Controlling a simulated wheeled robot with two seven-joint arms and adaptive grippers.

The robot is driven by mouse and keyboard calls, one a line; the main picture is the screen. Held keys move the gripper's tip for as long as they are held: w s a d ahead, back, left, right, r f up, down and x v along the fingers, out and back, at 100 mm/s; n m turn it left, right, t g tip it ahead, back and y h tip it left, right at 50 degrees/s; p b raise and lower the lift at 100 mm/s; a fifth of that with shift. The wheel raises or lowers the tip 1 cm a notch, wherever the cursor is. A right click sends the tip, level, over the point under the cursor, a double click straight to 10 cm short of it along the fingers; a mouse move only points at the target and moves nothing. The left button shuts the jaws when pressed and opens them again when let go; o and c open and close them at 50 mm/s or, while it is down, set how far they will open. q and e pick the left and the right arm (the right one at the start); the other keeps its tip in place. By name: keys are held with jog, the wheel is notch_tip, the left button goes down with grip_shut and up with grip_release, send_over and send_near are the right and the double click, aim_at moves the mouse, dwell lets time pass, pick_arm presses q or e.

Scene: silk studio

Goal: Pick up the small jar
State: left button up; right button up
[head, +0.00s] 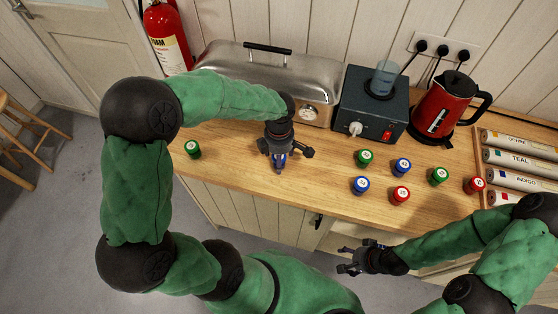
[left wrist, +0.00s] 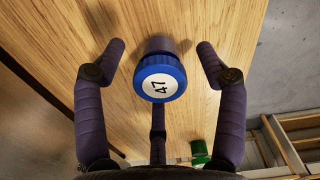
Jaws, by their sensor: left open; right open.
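A small jar with a blue lid marked 47 (left wrist: 160,82) stands on the wooden counter in the left wrist view, between the spread fingers of my left gripper (left wrist: 161,50). The fingers are open, with a gap on both sides of the lid. In the head view my left gripper (head: 281,154) points down at the counter's front part and hides most of this jar; only a bit of blue shows. My right gripper (head: 357,258) is open and empty in front of the counter, low in the head view.
Several other jars with green, blue and red lids stand on the counter (head: 235,165), including a green one (head: 192,149) at the left. Behind are a metal steamer (head: 238,80), a dark heater box (head: 372,105) and a red kettle (head: 439,106). Labelled rolls (head: 518,160) lie at right.

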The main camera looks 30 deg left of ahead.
pick_arm(q)
jog(key=c, duration=1.3)
jog(key=shift+r, duration=0.1)
jog(key=shift+r, duration=0.4)
notch_tip(320, 180, up, 2)
jog(key=shift+r+p, duration=0.15)
jog(key=shift+p, duration=0.3)
jog(key=s+d+r, duration=0.2)
jog(key=d+r, duration=0.1)
jog(key=s+d+r+p, duration=0.1)
jog(key=s+d+r, duration=0.2)
jog(key=d, duration=0.1)
jog(key=s+d+r+p, duration=0.1)
jog(key=s+d+r, duration=0.2)
jog(key=d+r, duration=0.1)
jog(key=shift+d, duration=0.25)
